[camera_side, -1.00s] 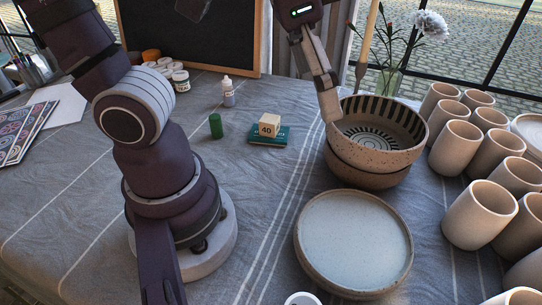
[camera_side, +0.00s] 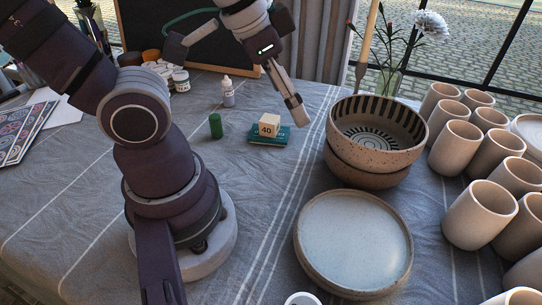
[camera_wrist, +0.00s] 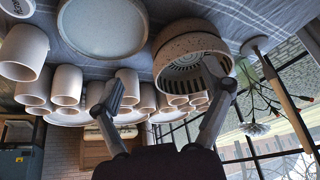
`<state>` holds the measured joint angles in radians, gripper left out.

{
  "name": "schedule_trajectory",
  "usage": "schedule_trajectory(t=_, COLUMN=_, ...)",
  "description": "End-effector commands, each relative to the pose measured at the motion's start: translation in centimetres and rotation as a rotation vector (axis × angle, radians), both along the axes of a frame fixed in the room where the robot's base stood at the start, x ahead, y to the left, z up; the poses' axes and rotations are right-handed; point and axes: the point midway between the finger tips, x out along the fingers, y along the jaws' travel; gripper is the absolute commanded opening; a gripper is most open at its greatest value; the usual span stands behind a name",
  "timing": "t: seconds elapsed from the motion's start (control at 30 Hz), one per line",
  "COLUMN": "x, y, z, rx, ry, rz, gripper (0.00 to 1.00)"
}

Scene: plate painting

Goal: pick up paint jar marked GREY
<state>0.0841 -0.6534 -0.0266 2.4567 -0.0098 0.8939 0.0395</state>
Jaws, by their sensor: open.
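In the side view my gripper (camera_side: 297,112) hangs in the air, left of the stacked bowls and to the right of the block marked 40. In the wrist view its two fingers stand wide apart with nothing between them (camera_wrist: 163,92). Several small paint jars (camera_side: 181,80) stand in a group at the back left, well apart from my gripper. Their labels are too small to read, so I cannot tell which is marked GREY. A round labelled pot (camera_wrist: 18,7) is cut off at the top left of the wrist view; I cannot read it for sure.
Bowls (camera_side: 384,140) are stacked at right centre, behind a large plate (camera_side: 355,243). Several beige cups (camera_side: 480,213) crowd the right. A green cylinder (camera_side: 215,126), a block (camera_side: 269,126) on a teal book and a dropper bottle (camera_side: 228,92) stand mid-table.

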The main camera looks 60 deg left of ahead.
Motion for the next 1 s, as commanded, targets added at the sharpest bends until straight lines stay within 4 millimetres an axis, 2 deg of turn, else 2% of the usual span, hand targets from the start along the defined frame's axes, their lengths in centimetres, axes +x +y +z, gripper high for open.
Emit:
schedule_trajectory(t=0.1, x=0.6, y=-5.4, z=-1.9, rx=0.101, ry=0.125, rz=-0.377, gripper=0.79)
schedule_trajectory(t=0.17, x=0.1, y=-8.8, z=-3.2, rx=0.157, ry=0.183, rz=-0.597, gripper=0.79)
schedule_trajectory(t=0.2, x=-0.6, y=-10.9, z=-4.2, rx=0.191, ry=0.219, rz=-0.736, gripper=0.79)
schedule_trajectory(t=0.3, x=-3.2, y=-15.2, z=-6.6, rx=0.258, ry=0.291, rz=-1.032, gripper=0.79)
schedule_trajectory(t=0.4, x=-5.5, y=-17.6, z=-8.4, rx=0.299, ry=0.336, rz=-1.22, gripper=0.79)
schedule_trajectory(t=0.57, x=-7.0, y=-18.6, z=-10.7, rx=0.32, ry=0.367, rz=-1.318, gripper=0.79)
schedule_trajectory(t=0.7, x=-6.9, y=-18.5, z=-13.4, rx=0.319, ry=0.366, rz=-1.314, gripper=0.79)
schedule_trajectory(t=0.87, x=-6.8, y=-18.5, z=-15.5, rx=0.319, ry=0.364, rz=-1.312, gripper=0.79)
schedule_trajectory(t=1.0, x=-6.6, y=-18.4, z=-18.1, rx=0.319, ry=0.366, rz=-1.309, gripper=0.79)
